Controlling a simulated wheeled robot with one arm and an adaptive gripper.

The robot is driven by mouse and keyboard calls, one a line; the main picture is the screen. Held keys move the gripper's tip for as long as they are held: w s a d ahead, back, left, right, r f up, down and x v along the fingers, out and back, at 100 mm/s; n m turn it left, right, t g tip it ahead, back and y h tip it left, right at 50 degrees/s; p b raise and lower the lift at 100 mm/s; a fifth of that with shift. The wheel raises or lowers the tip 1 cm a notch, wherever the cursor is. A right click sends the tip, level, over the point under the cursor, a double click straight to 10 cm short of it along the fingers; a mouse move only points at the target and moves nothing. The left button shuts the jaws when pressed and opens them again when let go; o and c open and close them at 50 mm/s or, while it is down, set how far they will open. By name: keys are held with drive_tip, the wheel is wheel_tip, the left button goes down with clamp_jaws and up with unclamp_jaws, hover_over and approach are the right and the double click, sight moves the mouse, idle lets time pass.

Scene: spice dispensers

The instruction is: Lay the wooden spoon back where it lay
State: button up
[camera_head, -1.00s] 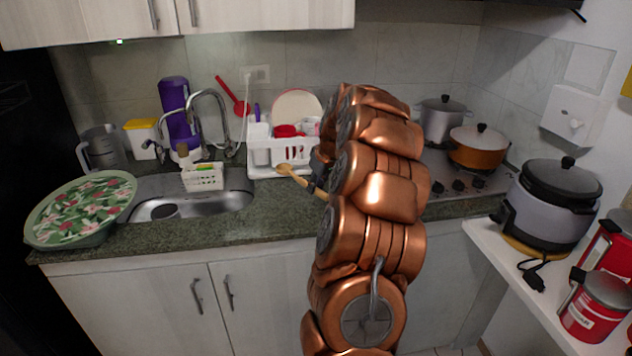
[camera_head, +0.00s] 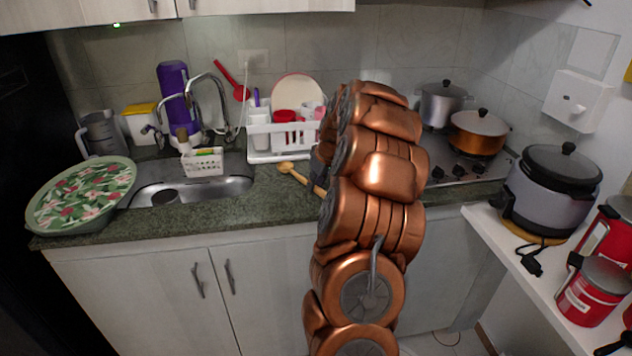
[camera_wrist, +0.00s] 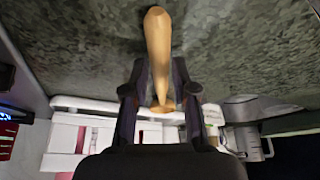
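The wooden spoon (camera_head: 302,176) shows in the head view at the back of the green counter (camera_head: 255,205), in front of the white dish rack. Its bowl points left, and its handle runs right behind my copper arm. It is on or just above the counter; I cannot tell which. In the wrist view the spoon (camera_wrist: 158,45) runs between the two dark fingers of my gripper (camera_wrist: 160,75), its bowl end toward the rack. The fingers are close on both sides of the handle and appear shut on it. The arm hides most of my gripper in the head view.
The dish rack (camera_head: 284,137) stands right behind the spoon, with a plate and cups. The sink (camera_head: 190,191) and a floral tray (camera_head: 82,196) are to the left. The stove, with a grey pot (camera_head: 440,105) and an orange pot (camera_head: 478,132), is right. Counter before the spoon is clear.

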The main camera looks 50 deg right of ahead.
drive_tip(key=o, duration=0.3)
drive_tip(key=shift+o, duration=0.2)
drive_tip(key=v, duration=1.2)
